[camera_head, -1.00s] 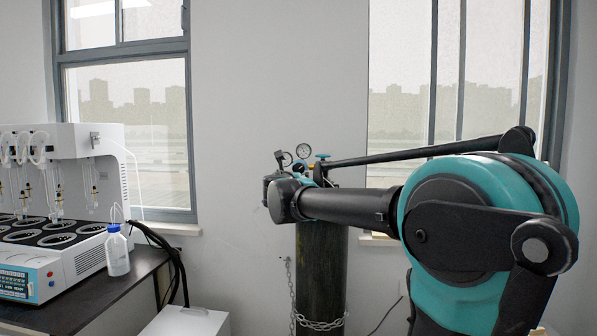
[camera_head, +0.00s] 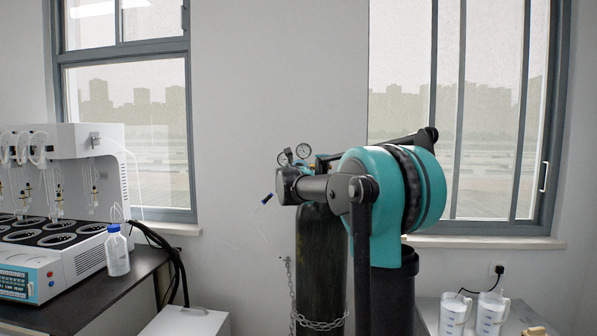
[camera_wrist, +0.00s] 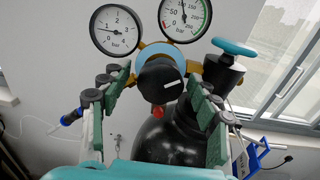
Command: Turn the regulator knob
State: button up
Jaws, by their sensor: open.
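The regulator knob (camera_wrist: 160,82) is black with a white line on its face, in the middle of the wrist view. Two round gauges, a left one (camera_wrist: 117,29) and a right one (camera_wrist: 185,16), sit above it. My gripper (camera_wrist: 158,86) is open, with one green-padded finger on each side of the knob. Gaps show between the pads and the knob; I cannot tell whether the fingertips reach as deep as it. In the head view the gauges (camera_head: 304,151) show above the dark gas cylinder (camera_head: 320,255), but my arm hides the knob and fingers.
A blue valve handle (camera_wrist: 235,47) stands close to the right finger. A blue-tipped thin hose (camera_wrist: 70,117) is at the left. A chain (camera_head: 320,323) rings the cylinder. The distiller bench (camera_head: 90,288) is at the left, and white jugs (camera_head: 490,313) stand at the lower right.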

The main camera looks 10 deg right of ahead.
jog(key=shift+c, duration=0.3)
jog(key=c, duration=1.1)
